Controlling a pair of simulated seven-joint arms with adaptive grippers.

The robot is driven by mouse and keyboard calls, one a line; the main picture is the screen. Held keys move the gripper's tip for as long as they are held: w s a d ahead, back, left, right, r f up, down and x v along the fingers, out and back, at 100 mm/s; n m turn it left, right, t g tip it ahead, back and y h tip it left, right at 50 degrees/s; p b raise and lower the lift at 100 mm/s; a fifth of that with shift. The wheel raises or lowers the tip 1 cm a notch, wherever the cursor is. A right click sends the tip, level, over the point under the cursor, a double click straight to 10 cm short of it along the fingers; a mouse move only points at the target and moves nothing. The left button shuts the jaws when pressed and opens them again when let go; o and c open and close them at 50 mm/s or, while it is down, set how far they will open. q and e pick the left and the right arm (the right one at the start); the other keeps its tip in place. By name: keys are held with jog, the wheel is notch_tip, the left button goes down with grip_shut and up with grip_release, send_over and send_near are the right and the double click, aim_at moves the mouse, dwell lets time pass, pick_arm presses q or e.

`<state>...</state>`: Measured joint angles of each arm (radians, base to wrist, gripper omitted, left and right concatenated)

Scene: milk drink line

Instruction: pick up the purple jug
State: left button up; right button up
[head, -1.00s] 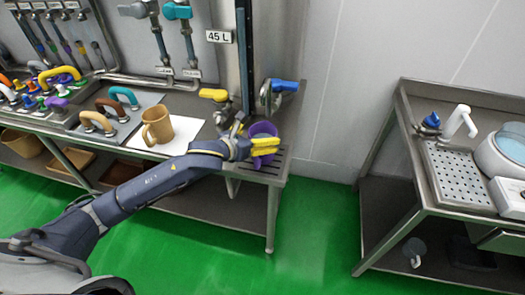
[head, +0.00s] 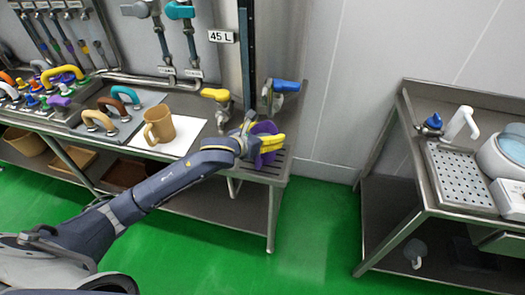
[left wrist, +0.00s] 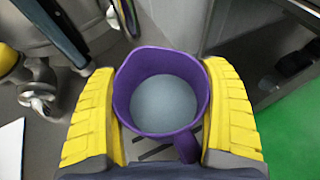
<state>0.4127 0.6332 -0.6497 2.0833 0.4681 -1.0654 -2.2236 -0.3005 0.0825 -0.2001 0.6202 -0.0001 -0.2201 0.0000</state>
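The purple jug (left wrist: 160,128) is at the right end of the left bench, over the slotted drain. In the left wrist view I look down into its open top at a grey-blue inside; its handle points towards the lower right. My left gripper (left wrist: 163,110) has its yellow finger pads pressed against opposite sides of the jug. In the head view the left gripper (head: 271,144) hides much of the jug (head: 264,128). I cannot tell whether the jug is clear of the drain. My right gripper is not in view.
A tan jug (head: 159,126) stands on a white sheet (head: 186,133) left of the gripper. Yellow-handled (head: 215,95) and blue-handled (head: 285,86) taps are just behind. A second bench (head: 408,120) stands at the right, across open green floor (head: 318,225).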

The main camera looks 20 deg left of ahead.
pick_arm(q)
jog(key=c, duration=0.6)
jog(key=shift+r, duration=0.15)
